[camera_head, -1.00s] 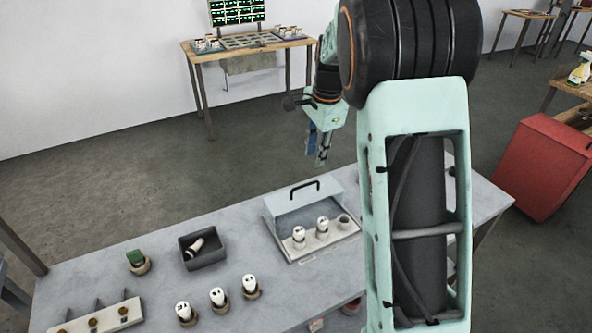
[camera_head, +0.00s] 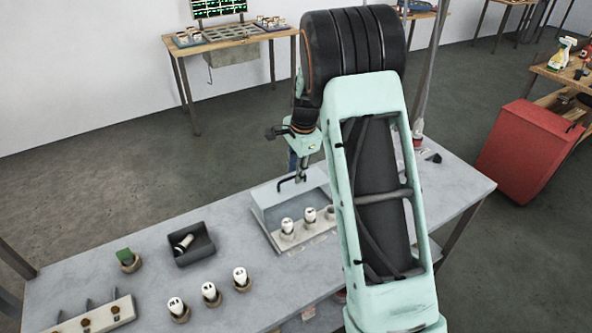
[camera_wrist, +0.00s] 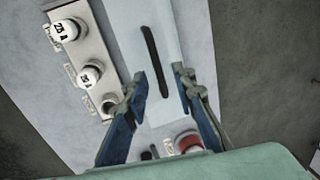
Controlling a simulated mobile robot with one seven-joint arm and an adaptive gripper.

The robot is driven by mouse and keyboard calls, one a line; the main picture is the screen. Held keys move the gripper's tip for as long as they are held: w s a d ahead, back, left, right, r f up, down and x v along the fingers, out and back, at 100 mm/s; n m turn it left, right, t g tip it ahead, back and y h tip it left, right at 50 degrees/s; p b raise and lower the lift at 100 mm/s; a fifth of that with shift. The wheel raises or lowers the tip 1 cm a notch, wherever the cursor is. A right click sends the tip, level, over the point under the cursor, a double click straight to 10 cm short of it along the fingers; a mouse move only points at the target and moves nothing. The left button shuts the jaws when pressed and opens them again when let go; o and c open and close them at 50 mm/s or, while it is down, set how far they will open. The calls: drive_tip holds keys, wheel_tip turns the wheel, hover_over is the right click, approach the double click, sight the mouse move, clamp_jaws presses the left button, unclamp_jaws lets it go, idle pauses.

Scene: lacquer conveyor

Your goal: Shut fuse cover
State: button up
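The fuse cover (camera_head: 262,194) is a pale grey lid with a black bar handle (camera_head: 287,186). It stands open behind a strip (camera_head: 283,243) with two white fuses (camera_head: 288,226) and an empty socket (camera_head: 330,212). In the wrist view, the cover (camera_wrist: 134,22), its handle (camera_wrist: 152,55), the fuses (camera_wrist: 90,74) and the empty socket (camera_wrist: 109,104) show from above. My gripper (camera_wrist: 160,80) is open, its fingertips on either side of the handle's near end. I cannot tell whether they touch it. In the head view, my gripper (camera_head: 300,180) is at the handle.
A dark bin (camera_head: 195,250) holds a white fuse. Several fuses (camera_head: 210,292) stand in round holders in front of it. A green block (camera_head: 124,255) sits in another holder. A red-topped object (camera_wrist: 188,142) is near my gripper. A red cabinet (camera_head: 528,150) stands right of the table.

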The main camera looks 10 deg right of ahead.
sight(300, 191)
clamp_jaws()
idle(0.3)
unclamp_jaws()
drive_tip(key=shift+r, duration=0.1)
wheel_tip(300, 191, up, 12)
drive_tip(key=s, duration=0.2)
drive_tip(key=shift+s+d+f, duration=0.15)
drive_tip(key=shift+d+f, duration=0.05)
drive_tip(key=shift+d, duration=0.15)
idle(0.3)
